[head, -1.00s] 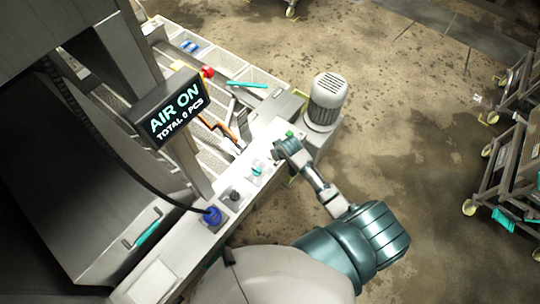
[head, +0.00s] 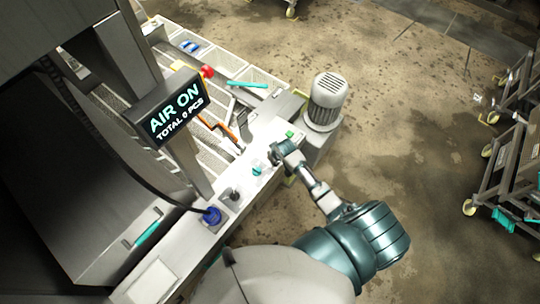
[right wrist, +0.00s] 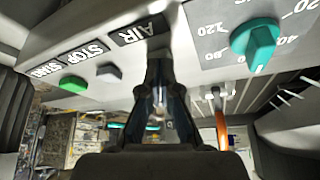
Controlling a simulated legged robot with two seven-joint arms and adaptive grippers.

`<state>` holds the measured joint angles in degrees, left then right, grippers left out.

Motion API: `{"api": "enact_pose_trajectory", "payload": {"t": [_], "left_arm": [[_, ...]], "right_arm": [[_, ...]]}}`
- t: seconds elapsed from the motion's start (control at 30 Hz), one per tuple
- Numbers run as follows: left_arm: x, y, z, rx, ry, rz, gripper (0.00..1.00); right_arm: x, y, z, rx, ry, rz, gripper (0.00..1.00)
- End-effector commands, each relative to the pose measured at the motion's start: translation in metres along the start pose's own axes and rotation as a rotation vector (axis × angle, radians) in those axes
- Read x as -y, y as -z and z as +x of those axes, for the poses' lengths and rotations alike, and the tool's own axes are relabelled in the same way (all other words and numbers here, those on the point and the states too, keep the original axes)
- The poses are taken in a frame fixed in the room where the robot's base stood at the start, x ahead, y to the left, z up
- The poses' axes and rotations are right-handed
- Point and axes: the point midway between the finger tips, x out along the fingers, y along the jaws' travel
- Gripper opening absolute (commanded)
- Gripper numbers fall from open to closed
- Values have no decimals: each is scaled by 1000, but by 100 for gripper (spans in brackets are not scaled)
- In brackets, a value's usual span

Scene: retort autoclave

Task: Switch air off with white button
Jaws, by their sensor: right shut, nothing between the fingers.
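The display (head: 175,108) reads "AIR ON, TOTAL 0 PCS". In the right wrist view the panel carries the labels START, STOP and AIR (right wrist: 140,30). A green button (right wrist: 73,84) lies under START and a dark grey button (right wrist: 108,72) under STOP. The spot below the AIR label is covered by my right gripper (right wrist: 158,58), so no white button can be made out. The right gripper is shut and empty, its tips at or just off the panel; I cannot tell if they touch. It also shows over the panel in the head view (head: 277,156). My left gripper is out of view.
A teal dial (right wrist: 255,42) sits right of the gripper in the wrist view. An orange handle (head: 226,130), black knob (head: 234,194), blue knob (head: 212,215) and red knob (head: 207,71) are nearby. A grey motor (head: 326,101) stands behind the panel's end. Carts stand at right.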

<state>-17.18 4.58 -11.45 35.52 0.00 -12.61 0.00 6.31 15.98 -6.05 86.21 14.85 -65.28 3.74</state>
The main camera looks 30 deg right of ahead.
Motion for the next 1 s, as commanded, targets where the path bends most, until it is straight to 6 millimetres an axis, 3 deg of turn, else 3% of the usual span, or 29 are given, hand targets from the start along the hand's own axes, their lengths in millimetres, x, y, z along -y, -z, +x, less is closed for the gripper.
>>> {"api": "enact_pose_trajectory", "payload": {"t": [0.27, 0.57, 0.87, 1.0], "left_arm": [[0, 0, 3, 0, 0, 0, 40], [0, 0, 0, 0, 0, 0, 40], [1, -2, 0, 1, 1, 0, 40], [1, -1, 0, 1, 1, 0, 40]], "right_arm": [[0, -4, 5, 1, 0, 0, 0], [0, -26, -16, 1, 1, -1, 0], [0, -26, -17, 0, 0, 0, 0], [0, -25, -28, -2, 0, 0, 0]]}}
